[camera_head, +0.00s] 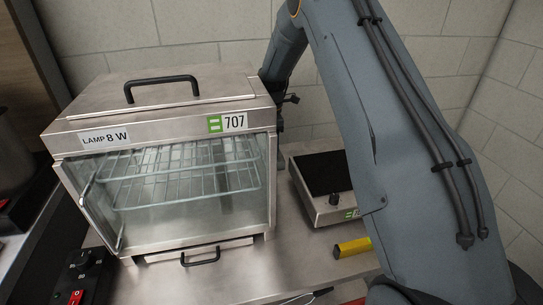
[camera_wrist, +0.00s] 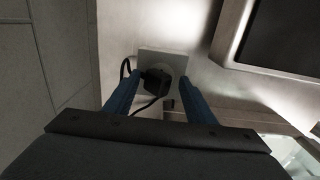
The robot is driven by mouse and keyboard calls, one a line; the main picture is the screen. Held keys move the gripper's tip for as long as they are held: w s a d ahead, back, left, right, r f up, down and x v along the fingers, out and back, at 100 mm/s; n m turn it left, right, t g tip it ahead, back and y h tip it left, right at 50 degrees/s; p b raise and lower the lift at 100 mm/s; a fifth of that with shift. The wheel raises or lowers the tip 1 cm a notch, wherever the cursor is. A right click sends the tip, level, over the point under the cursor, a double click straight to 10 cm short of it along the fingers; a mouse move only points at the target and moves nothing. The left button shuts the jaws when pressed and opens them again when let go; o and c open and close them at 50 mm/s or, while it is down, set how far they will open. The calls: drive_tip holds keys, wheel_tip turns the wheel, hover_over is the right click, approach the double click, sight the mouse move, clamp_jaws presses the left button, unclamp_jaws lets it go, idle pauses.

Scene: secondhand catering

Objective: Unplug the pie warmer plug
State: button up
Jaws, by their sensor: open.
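The pie warmer (camera_head: 180,165) is a steel, glass-fronted cabinet on the left of the counter, with a "LAMP 8 W" label and a "707" tag. In the wrist view a black plug (camera_wrist: 156,78) with a black cord sits at a pale square socket plate (camera_wrist: 178,62). My gripper (camera_wrist: 160,88) is open, its two blue fingers on either side of the plug with gaps visible. I cannot tell how far the plug is from the fingertips in depth. In the head view the gripper, plug and socket are hidden behind my arm and the warmer.
A flat appliance with a dark top (camera_head: 322,175) stands right of the warmer. A yellow object (camera_head: 352,247) lies near the counter's front. A black control box with a red switch (camera_head: 78,285) is at lower left. A tiled wall (camera_head: 225,45) rises behind.

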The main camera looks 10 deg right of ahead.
drive_tip(key=shift+s+f, duration=0.1)
drive_tip(key=shift+f, duration=0.05)
idle(0.4)
drive_tip(key=shift+w+b, duration=0.3)
drive_tip(key=shift+w, duration=0.05)
idle(0.7)
clamp_jaws()
drive_tip(key=shift+r+p, duration=1.2)
drive_tip(key=shift+r, duration=1.9)
